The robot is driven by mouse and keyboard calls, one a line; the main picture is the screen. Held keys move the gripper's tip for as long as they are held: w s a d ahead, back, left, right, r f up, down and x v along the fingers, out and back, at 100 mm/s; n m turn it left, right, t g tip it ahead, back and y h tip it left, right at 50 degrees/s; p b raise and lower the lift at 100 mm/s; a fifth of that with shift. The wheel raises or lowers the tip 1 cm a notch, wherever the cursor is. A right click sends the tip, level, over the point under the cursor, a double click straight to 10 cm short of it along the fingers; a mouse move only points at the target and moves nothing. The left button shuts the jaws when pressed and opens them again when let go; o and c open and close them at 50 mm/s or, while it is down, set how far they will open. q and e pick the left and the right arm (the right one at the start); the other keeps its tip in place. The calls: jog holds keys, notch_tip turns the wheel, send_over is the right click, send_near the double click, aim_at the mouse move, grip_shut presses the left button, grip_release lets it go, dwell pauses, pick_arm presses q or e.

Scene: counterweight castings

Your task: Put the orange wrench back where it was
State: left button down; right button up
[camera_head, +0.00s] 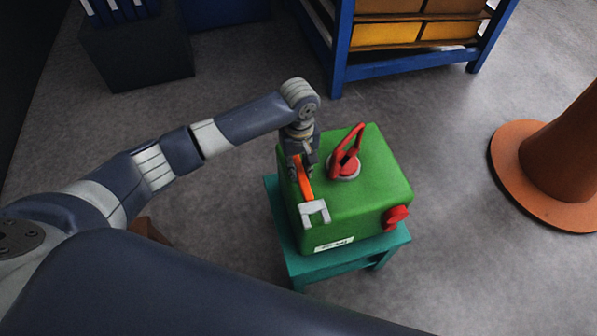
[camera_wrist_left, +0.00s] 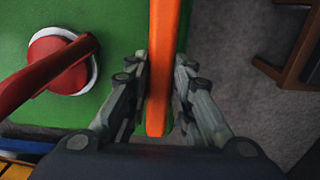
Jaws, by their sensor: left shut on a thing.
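The orange wrench (camera_head: 303,180) has an orange handle and a pale grey open-jaw head. It is over the left side of the top of a green block-shaped casting (camera_head: 375,185). My left gripper (camera_head: 302,168) is shut on the handle, which runs between its fingers in the left wrist view (camera_wrist_left: 160,70). Whether the wrench touches the casting, I cannot tell. The casting sits on a teal stool (camera_head: 345,262). My right gripper is not in view.
A red handle on a round base (camera_head: 345,162) stands on the casting top, close right of my gripper. A red knob (camera_head: 396,216) sticks out at its front right. A blue rack (camera_head: 400,68) stands behind. An orange cone (camera_head: 560,170) is at right.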

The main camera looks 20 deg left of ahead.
aim_at(299, 173)
pick_arm(q)
jog(key=shift+w+a+f, duration=0.1)
jog(key=shift+f, duration=0.8)
jog(key=shift+w+a+f, duration=0.1)
jog(key=shift+f, duration=0.75)
jog(key=c, duration=1.4)
grip_release()
jog(key=shift+f, duration=0.15)
notch_tip(299, 173, up, 12)
jog(key=shift+r+p, duration=0.15)
jog(key=shift+p, duration=0.2)
